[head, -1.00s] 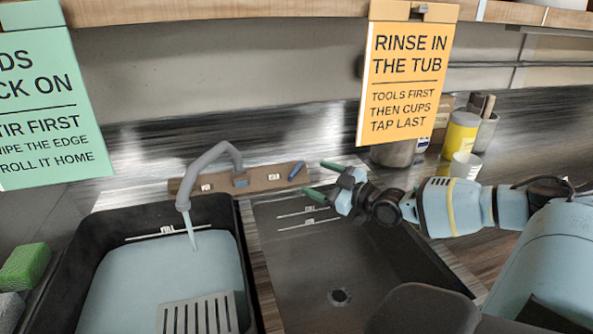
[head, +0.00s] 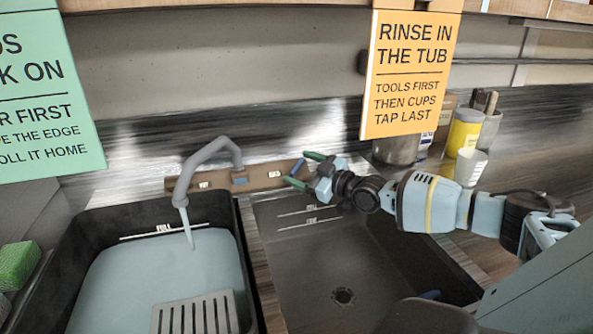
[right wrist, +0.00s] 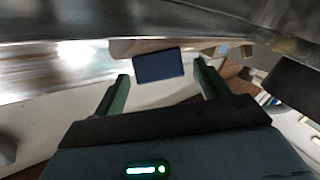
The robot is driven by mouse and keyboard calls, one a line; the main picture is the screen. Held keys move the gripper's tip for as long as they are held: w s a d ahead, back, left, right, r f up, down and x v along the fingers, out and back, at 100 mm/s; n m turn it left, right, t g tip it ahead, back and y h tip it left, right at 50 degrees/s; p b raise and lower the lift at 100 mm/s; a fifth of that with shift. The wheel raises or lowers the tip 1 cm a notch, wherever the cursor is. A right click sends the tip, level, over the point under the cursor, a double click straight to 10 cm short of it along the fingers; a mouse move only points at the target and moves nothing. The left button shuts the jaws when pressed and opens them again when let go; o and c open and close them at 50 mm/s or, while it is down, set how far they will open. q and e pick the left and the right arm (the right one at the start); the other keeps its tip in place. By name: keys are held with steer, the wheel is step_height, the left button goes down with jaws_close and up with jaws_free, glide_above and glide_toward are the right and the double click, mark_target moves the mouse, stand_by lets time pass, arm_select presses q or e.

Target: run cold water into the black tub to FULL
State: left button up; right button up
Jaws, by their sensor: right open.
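The black tub (head: 78,255) stands at the left in the head view. Pale water (head: 165,275) fills much of it, its surface close below the FULL line (head: 165,231) on the back wall. The grey tap spout (head: 190,160) hangs over the tub and a thin stream (head: 188,230) runs from it. A blue lever (head: 298,167) sits at the right end of the brown tap panel (head: 225,182). My right gripper (head: 301,169) is open at this lever. In the right wrist view a blue block (right wrist: 160,66), likely the lever, shows beyond and between the fingertips. My left gripper is out of view.
A slatted grey rack (head: 195,315) is at the tub's front. An empty dark basin (head: 340,265) with a drain lies right of the tub, under my right arm. A green sponge (head: 16,265) is at far left. Cups and a yellow jar (head: 464,132) stand behind my arm. Signs hang above.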

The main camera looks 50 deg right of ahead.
steer(key=shift+w+a, duration=0.1)
steer(key=shift+w, duration=0.7)
steer(key=shift+c, duration=0.2)
steer(key=shift+r, duration=0.1)
steer(key=c, duration=0.9)
